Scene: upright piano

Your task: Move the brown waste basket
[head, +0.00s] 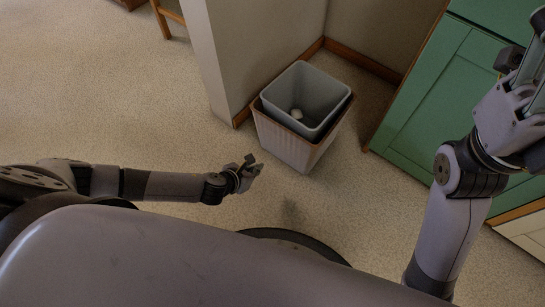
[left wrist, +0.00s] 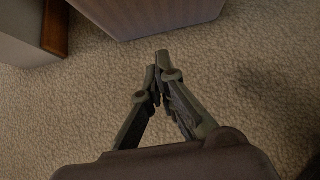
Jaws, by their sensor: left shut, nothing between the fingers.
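The waste basket (head: 285,143) stands upright on the floor in the corner. It has a pale ribbed wall and a brown rim, and a grey bin (head: 312,86) sits inside it with a small pale object (head: 297,114) at the bottom. My left gripper (head: 254,165) is shut and empty, low over the floor just left of the basket's near side and apart from it. In the left wrist view the shut fingertips (left wrist: 158,62) point toward the basket's lower wall (left wrist: 150,14). My right gripper (head: 520,65) is at the upper right, partly cut off.
A wall end (head: 213,60) with brown skirting stands left of and behind the basket. A green cabinet (head: 440,95) stands to the right, with my right arm in front of it. Wooden furniture legs (head: 160,18) show at the top left. The speckled floor (head: 100,80) at left is clear.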

